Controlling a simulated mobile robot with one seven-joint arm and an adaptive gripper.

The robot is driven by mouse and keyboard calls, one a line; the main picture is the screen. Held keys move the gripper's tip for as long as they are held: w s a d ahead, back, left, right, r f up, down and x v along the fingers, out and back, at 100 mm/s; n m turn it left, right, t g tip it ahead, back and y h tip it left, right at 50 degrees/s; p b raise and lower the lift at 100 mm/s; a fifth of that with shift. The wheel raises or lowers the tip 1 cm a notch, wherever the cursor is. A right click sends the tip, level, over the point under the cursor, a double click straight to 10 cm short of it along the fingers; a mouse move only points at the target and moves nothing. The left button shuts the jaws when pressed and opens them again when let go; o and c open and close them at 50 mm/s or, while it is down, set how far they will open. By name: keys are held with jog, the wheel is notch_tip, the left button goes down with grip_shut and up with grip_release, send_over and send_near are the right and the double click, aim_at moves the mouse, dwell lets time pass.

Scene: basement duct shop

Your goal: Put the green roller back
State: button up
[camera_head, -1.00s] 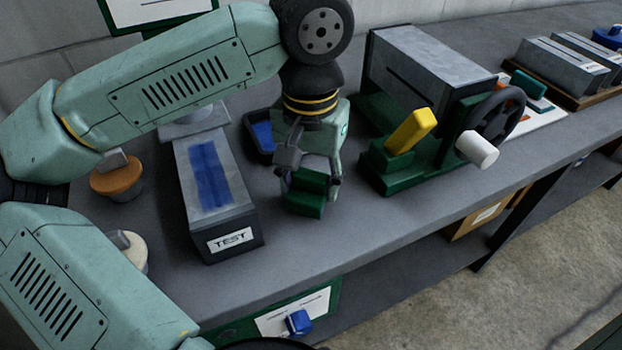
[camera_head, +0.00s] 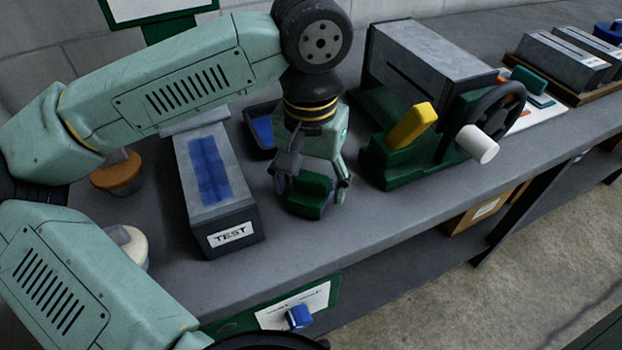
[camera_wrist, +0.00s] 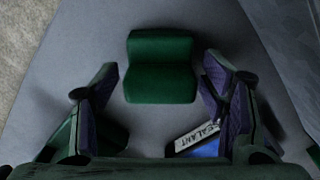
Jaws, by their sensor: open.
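A dark green blocky piece with a stepped top (camera_head: 312,192) stands on the grey bench below my gripper (camera_head: 311,190). It also shows in the wrist view (camera_wrist: 160,68). It may be the green roller, but its shape does not make this certain. My gripper (camera_wrist: 158,80) is open, with one finger on each side of the piece and a gap to both. A teal cylinder (camera_head: 531,80) lies on a white sheet at the far right.
The box marked TEST (camera_head: 230,236) is left of my gripper. A blue-lined tray (camera_head: 262,130) lies behind it. A green-based machine (camera_head: 395,172) with a yellow bar and a black handwheel stands at the right. The bench front edge is close, with free bench before it.

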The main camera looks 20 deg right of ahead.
aim_at(309, 176)
notch_tip(309, 176, up, 12)
jog(key=b, duration=0.1)
jog(key=shift+r, duration=0.2)
jog(key=shift+a, duration=0.15)
dwell(0.4)
